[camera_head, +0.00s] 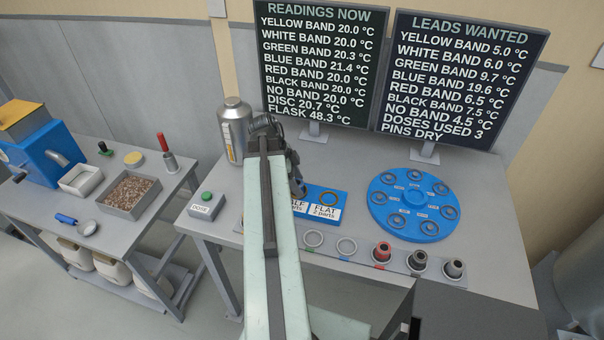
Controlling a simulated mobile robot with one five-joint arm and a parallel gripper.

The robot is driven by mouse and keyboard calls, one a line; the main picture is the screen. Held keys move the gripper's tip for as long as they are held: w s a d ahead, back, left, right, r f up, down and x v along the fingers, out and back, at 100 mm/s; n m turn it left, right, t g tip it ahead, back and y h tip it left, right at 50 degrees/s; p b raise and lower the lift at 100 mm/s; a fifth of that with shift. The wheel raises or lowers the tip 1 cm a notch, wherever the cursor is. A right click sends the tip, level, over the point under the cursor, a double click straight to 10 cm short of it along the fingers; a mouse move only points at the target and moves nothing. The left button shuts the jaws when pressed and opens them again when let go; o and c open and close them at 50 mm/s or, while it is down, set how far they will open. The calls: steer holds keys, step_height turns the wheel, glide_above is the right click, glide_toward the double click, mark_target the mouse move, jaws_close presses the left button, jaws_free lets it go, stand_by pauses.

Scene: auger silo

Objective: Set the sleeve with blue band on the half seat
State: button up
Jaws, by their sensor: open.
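The blue seat plate (325,194) lies on the bench, with a half seat and a flat seat. The half seat's label (297,208) is partly covered by my arm, and the seat itself is mostly hidden by my gripper. My gripper (298,188) points down over the half-seat end of the plate, open. I cannot make out the sleeve with blue band; it may be hidden at my gripper. The ring place with a blue mark (346,246) on the grey rack is empty. The flat seat (329,199) shows a ring and no sleeve.
The grey rack (398,262) holds red, black and plain sleeves at its right. A blue round dial plate (383,216) with several rings lies right of the seats. A metal flask (233,130) stands left of my arm, near a dose button (206,199). Two boards stand behind.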

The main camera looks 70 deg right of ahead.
steer(key=p+v, duration=1.2)
steer(key=v, duration=0.1)
steer(key=shift+s, duration=0.15)
steer(key=shift+d+r, duration=0.1)
